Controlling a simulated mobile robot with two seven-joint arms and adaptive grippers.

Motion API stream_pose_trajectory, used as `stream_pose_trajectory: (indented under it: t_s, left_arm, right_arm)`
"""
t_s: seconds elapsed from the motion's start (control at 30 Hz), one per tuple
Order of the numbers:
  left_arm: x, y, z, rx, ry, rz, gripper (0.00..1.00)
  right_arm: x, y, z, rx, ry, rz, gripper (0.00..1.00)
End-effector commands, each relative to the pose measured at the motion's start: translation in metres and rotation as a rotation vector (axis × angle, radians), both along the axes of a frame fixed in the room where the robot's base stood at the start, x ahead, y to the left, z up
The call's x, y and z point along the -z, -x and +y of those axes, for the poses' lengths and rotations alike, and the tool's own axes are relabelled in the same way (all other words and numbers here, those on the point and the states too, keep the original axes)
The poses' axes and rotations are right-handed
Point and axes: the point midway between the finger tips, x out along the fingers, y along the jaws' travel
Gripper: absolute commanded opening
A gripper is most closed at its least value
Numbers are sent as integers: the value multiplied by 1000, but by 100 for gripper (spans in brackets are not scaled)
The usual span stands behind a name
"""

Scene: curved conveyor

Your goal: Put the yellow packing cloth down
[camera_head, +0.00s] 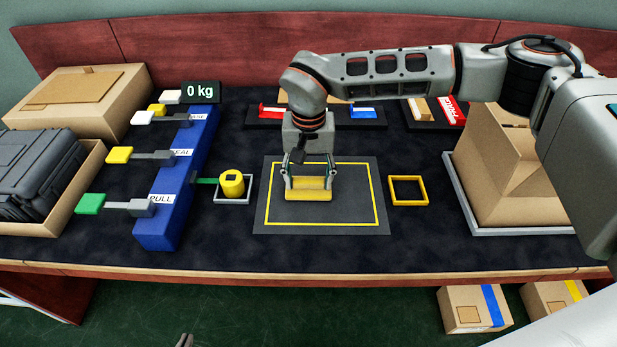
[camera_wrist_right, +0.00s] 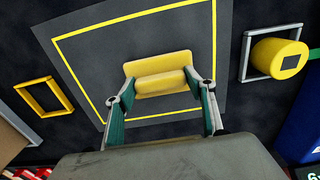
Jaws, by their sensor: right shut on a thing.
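The yellow packing cloth (camera_head: 308,194) is a small padded yellow piece at the middle of the dark grey mat (camera_head: 262,215), inside its yellow outline. My right gripper (camera_head: 309,182) points down from above and is shut on the cloth. In the right wrist view the cloth (camera_wrist_right: 158,72) lies between the two green-sided fingers (camera_wrist_right: 160,94). I cannot tell whether the cloth touches the mat. Only the tips of my left gripper (camera_head: 185,341) show at the bottom edge of the head view, away from the table, and their opening is unclear.
Left of the mat, a yellow cylinder (camera_head: 232,184) stands in a grey frame, beside a blue block (camera_head: 172,190) with levers. Right of the mat lies an empty yellow frame (camera_head: 408,191). An open cardboard box (camera_head: 510,165) stands on a tray further right. Display blocks line the back.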

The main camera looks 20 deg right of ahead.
Motion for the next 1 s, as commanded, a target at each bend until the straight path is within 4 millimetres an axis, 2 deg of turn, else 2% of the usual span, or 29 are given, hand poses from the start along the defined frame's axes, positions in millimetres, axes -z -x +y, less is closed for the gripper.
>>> stream_pose_trajectory:
  t_s: [0.1, 0.13, 0.2, 0.5, 0.63, 0.77, 1.0]
  left_arm:
    - [0, 0, 0, 0, 0, 0, 0]
    - [0, 0, 0, 0, 0, 1, 0]
    - [1, 0, 0, 0, 0, 1, 0]
    - [4, 2, 0, 0, -2, 8, 0]
    - [3, 1, 0, 0, -3, 7, 0]
    - [-1, -1, 0, 0, 0, 0, 0]
    - [-9, -4, -1, -2, 7, -10, 0]
  right_arm:
    - [2, 0, 0, -1, 1, 1, 37]
    - [3, 0, 0, -1, 1, 1, 57]
    - [2, 0, 0, -1, 1, 0, 71]
    - [2, 0, 0, -1, 0, 0, 71]
    - [-5, -1, 0, -1, 0, -2, 71]
    - [-25, -1, 0, -2, 0, -6, 71]
    - [-76, -1, 0, 0, 0, -7, 71]
